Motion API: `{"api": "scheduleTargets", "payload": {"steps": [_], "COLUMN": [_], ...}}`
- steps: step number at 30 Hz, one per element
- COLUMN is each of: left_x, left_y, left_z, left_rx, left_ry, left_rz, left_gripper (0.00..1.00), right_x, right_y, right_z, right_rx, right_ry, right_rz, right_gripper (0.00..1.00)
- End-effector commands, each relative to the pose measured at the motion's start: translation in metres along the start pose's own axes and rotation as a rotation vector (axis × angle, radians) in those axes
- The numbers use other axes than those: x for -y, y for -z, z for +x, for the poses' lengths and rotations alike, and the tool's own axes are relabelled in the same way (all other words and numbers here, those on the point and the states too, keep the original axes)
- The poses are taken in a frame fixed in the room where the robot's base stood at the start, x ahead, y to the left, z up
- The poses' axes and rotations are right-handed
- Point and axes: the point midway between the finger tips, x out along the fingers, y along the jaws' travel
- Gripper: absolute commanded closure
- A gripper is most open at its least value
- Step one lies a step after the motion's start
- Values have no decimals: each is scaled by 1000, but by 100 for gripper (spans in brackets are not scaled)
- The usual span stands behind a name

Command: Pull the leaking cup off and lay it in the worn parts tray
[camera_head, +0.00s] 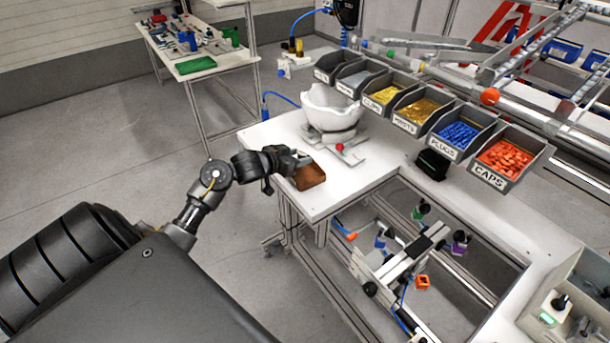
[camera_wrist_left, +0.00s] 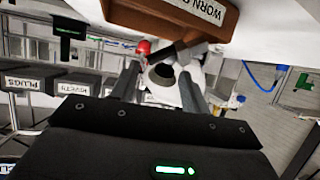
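The worn parts tray (camera_head: 310,176) is a small brown box at the left front corner of the white table. In the left wrist view its labelled wall (camera_wrist_left: 168,12) appears upside down at the top, reading "WORN". My left gripper (camera_head: 301,159) is at the tray's far left edge, partly over it. In the left wrist view a dark round cup (camera_wrist_left: 160,74) sits between the fingers, which appear shut on it. Its contact with the fingers is hard to make out. No cup shows in the visible part of the tray. My right gripper is out of view.
A white helmet shell (camera_head: 331,108) stands on a fixture with a red knob (camera_head: 339,147) behind the tray. Labelled bins (camera_head: 457,133) line the back. A metal frame (camera_head: 400,262) with coloured parts sits in the table opening to the right.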

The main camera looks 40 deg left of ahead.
Motion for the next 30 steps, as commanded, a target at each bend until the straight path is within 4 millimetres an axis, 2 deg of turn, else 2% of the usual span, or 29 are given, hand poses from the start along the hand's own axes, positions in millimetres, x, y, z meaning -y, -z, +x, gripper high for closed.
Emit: {"api": "scheduleTargets", "payload": {"steps": [9, 13, 24, 30], "left_x": [0, 0, 0, 0], "left_y": [0, -1, -2, -1], "left_z": [-1, -10, -81, -103], "left_rx": [0, 0, 2, 1], "left_ry": [0, 1, 0, 1], "left_rz": [0, 2, 5, 2], "left_gripper": [48, 48, 48, 48], "right_x": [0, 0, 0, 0], "right_y": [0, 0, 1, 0], "right_z": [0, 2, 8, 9], "right_rx": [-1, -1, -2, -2], "right_ry": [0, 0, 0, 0], "right_rz": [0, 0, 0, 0], "right_gripper": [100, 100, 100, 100]}}
